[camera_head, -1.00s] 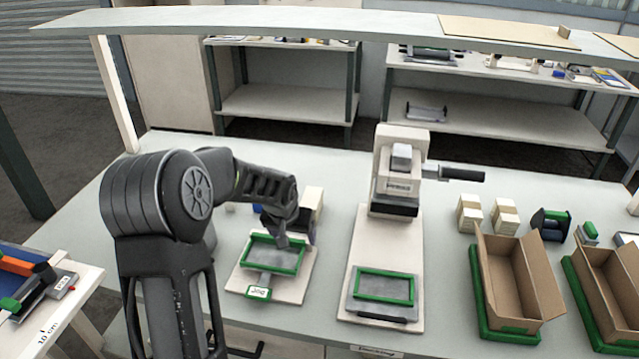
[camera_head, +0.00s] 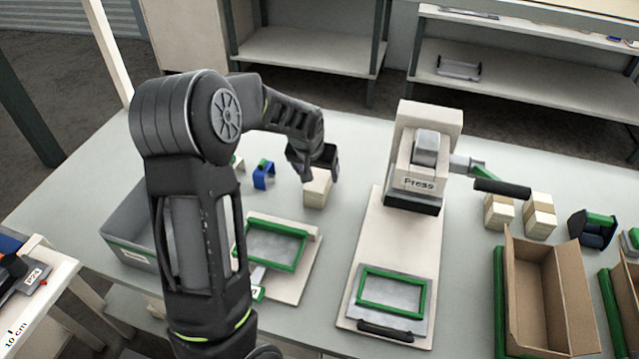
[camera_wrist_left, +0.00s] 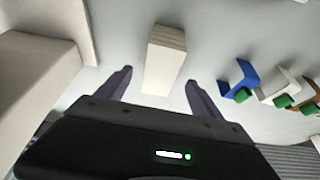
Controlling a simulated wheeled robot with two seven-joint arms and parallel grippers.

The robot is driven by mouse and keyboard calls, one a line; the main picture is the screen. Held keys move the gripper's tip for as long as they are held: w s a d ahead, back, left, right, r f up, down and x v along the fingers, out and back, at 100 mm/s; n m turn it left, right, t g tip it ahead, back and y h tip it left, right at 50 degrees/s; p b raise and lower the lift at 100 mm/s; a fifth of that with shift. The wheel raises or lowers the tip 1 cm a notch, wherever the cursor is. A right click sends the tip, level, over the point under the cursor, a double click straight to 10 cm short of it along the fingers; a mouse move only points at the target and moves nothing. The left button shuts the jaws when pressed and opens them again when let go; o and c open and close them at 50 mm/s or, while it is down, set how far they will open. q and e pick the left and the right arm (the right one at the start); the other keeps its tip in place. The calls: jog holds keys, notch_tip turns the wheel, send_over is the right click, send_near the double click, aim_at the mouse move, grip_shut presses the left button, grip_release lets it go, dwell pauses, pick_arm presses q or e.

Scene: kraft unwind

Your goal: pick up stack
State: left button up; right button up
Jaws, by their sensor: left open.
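A pale beige stack (camera_head: 318,189) of thin layers stands on the table, left of the press. It also shows in the left wrist view (camera_wrist_left: 166,60), between and just beyond my fingertips. My left gripper (camera_head: 322,170) is over the stack in the head view, and its hand hides the stack's upper part. In the left wrist view my left gripper (camera_wrist_left: 158,80) is open, one finger to each side of the stack, with gaps between. I cannot tell whether it touches the stack. My right gripper is not in view.
The press (camera_head: 424,160) stands right of the stack. A green-framed fixture (camera_head: 274,245) lies in front. Blue and green small parts (camera_head: 263,174) stand left of it. More beige stacks (camera_head: 498,212) and a cardboard box (camera_head: 548,290) are at the right. A grey bin (camera_head: 128,225) is at the left.

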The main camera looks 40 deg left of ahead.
pick_arm(q)
jog(key=b+x, duration=0.1)
jog(key=x, duration=0.1)
jog(key=shift+w+f, duration=0.1)
jog(key=shift+f, duration=0.2)
jog(key=shift+w, duration=0.1)
jog(key=shift+b+x, duration=1.05)
jog(key=shift+x, duration=1.6)
jog(key=shift+f, duration=0.1)
jog(key=c, duration=1.6)
